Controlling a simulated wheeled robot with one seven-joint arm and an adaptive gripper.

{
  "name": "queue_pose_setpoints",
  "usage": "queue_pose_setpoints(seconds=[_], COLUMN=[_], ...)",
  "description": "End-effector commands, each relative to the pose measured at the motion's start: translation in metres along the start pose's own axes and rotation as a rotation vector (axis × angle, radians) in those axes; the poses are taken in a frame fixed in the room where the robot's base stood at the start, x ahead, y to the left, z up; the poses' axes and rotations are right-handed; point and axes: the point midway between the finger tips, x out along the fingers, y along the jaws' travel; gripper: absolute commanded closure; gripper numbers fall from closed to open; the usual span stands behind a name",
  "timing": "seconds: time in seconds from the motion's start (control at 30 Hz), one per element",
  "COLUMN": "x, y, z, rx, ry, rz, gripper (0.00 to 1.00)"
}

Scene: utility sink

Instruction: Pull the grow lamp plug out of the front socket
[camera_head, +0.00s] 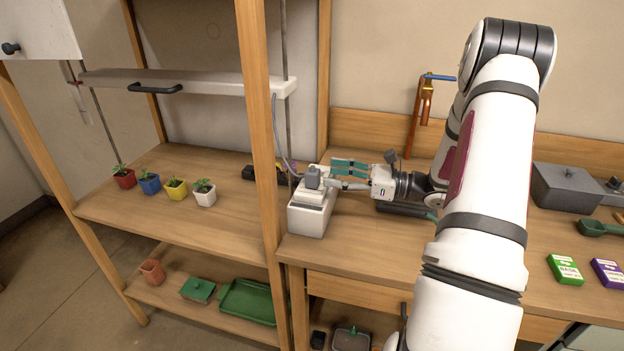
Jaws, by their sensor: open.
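A grey plug (313,177) stands upright on top of a white socket box (310,219) at the left end of the counter. A thin grey cord (278,135) runs down from the grow lamp (215,83) towards the back of the box. Whether it joins this plug is too small to tell. My gripper (333,174) comes in from the right, level with the plug. Its teal-padded fingers are open, with their tips just right of the plug. I cannot tell whether they touch it. Any second socket or plug behind is hard to make out.
A wooden shelf post (258,130) rises just left of the box. Several potted seedlings (176,189) stand on the shelf further left. A copper tap (422,105) stands behind my arm. Seed packets (565,269) lie at right.

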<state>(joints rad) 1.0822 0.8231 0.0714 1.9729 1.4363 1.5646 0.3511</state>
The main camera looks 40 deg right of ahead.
Motion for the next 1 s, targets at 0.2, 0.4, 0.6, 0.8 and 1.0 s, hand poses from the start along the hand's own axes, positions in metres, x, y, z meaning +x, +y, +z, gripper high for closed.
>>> queue_pose_setpoints(seconds=[0.2,0.4,0.6,0.8,1.0], x=[0.014,0.032,0.06,0.065,0.065], y=[0.0,-0.001,-0.003,-0.004,-0.003], z=[0.0,-0.001,-0.002,-0.003,-0.003], rx=[0.0,0.0,-0.001,-0.001,-0.001], ry=[0.0,0.0,0.0,0.0,0.0], rz=[0.001,0.004,0.004,0.0,0.001], gripper=[0.48,0.48,0.48,0.48,0.78])
